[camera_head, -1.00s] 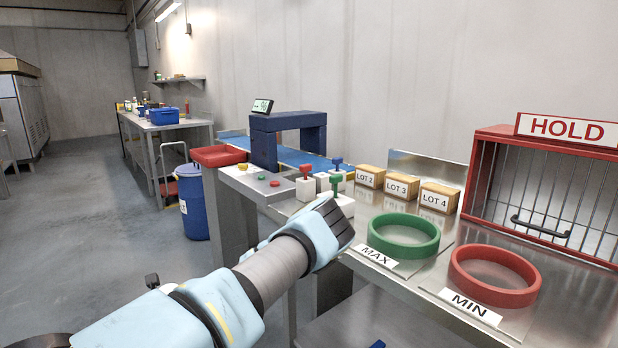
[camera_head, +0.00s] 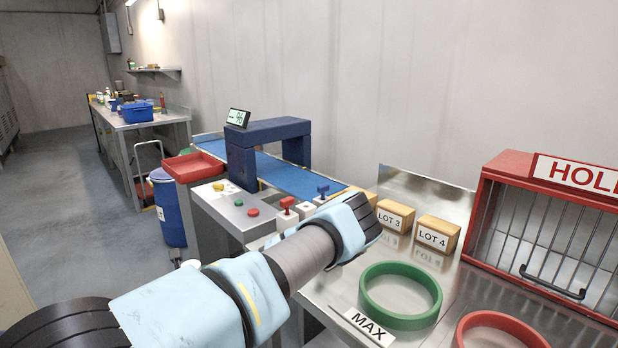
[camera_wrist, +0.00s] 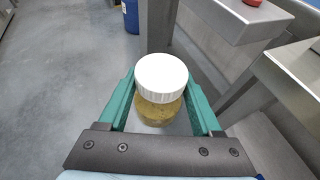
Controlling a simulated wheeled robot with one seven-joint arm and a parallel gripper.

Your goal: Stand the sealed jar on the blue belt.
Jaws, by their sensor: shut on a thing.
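The sealed jar (camera_wrist: 158,108) has a white lid and yellowish-brown contents. In the wrist view it sits between the green fingers of my gripper (camera_wrist: 161,79), which is shut on it. Grey floor and a metal leg show beyond the jar, so it appears held in the air. In the head view my arm reaches toward the benches, and its wrist hides the gripper and jar. The blue belt (camera_head: 290,176) runs along the wall under a dark blue arch (camera_head: 266,141), beyond my wrist.
A red tray (camera_head: 194,166) adjoins the belt on the left. A button panel (camera_head: 232,206) and small red and blue levers stand in front. Lot boxes (camera_head: 438,233), a green ring (camera_head: 400,318) and a red barred HOLD cage (camera_head: 545,232) occupy the right bench.

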